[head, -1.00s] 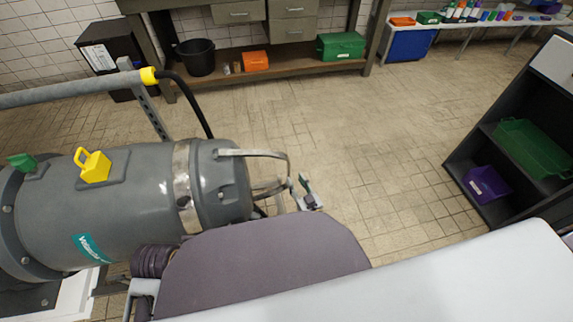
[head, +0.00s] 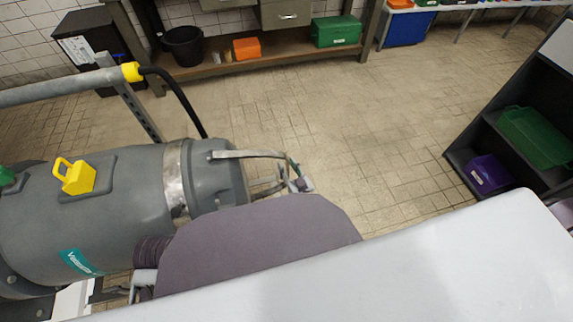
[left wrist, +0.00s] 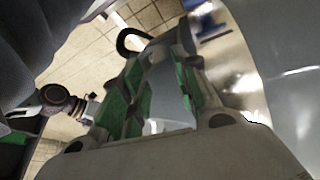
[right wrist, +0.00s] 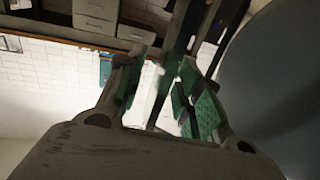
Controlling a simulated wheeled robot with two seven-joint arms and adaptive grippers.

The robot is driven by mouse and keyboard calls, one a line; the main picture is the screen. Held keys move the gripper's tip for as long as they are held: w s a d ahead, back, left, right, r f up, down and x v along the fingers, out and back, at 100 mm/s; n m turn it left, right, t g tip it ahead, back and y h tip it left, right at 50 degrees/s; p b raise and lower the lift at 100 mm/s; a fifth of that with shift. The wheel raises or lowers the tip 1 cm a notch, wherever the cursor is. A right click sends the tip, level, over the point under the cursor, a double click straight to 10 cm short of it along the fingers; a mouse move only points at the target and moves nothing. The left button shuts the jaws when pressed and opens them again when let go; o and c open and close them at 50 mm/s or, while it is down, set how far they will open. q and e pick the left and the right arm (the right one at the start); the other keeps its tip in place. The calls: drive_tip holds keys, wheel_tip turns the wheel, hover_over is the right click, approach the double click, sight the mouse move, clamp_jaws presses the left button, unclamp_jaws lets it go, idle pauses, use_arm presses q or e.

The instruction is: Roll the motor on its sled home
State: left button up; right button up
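The grey motor (head: 125,195), with a yellow lug (head: 75,176) and a teal label, lies at the left in the head view. A metal band wraps it, and curved metal bars (head: 250,154) reach right from its end. My left gripper (left wrist: 158,95) is hidden in the head view. Its fingers flank a grey surface, and I cannot tell whether they touch it. The sled is mostly hidden.
A grey rail (head: 60,94) with a yellow collar runs behind the motor, with a black cable. A bench holds a black bucket (head: 183,46), an orange box (head: 246,48) and a green box (head: 337,32). A dark shelf (head: 465,150) stands right. The middle floor is clear.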

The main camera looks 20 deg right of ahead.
use_arm(q)
drive_tip(key=shift+s, duration=0.15)
use_arm(e)
clamp_jaws()
use_arm(q)
drive_tip(key=shift+f, duration=0.1)
drive_tip(key=shift+s+a, duration=0.15)
use_arm(e)
drive_tip(key=shift+a, duration=0.15)
